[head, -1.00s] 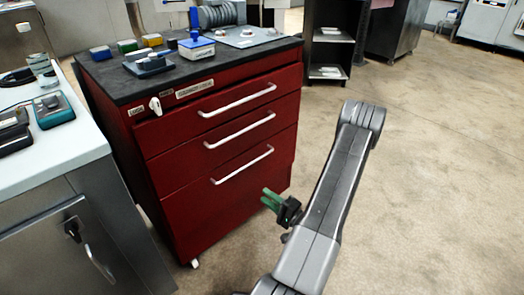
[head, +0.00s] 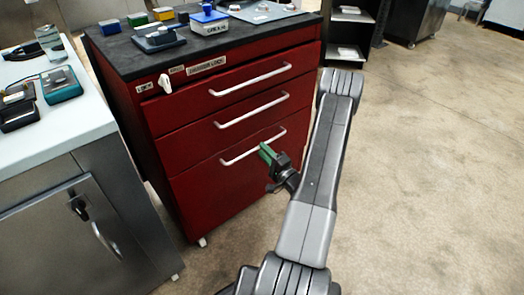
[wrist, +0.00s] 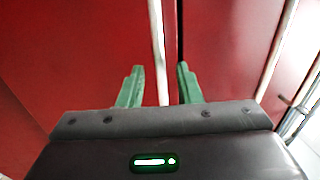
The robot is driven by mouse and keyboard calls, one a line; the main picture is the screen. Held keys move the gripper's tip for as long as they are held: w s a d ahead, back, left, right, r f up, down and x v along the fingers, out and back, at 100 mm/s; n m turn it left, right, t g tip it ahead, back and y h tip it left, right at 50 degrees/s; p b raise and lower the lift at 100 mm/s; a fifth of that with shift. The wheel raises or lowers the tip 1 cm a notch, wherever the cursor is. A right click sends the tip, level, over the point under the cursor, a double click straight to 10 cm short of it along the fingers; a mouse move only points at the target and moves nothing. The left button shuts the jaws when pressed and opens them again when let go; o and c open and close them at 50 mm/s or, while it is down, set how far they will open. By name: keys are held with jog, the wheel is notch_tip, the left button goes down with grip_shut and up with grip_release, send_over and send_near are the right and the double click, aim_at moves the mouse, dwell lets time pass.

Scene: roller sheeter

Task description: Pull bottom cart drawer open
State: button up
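The red cart has three drawers with white bar handles. The bottom drawer (head: 225,188) is the tallest and looks flush with the cart. Its handle (head: 240,155) is lowest. My gripper (head: 266,152) is at the right part of this handle, its green fingers overlapping the bar in the head view. I cannot tell whether the fingers touch the bar.
The middle handle (head: 252,110) and top handle (head: 250,79) are above. A grey cabinet with a white top (head: 60,140) stands close on the left. Small devices sit on the cart's black top (head: 110,45). Open concrete floor (head: 430,160) lies to the right.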

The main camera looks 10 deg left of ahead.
jog(key=shift+x, duration=0.9)
jog(key=shift+c, duration=0.4)
grip_shut()
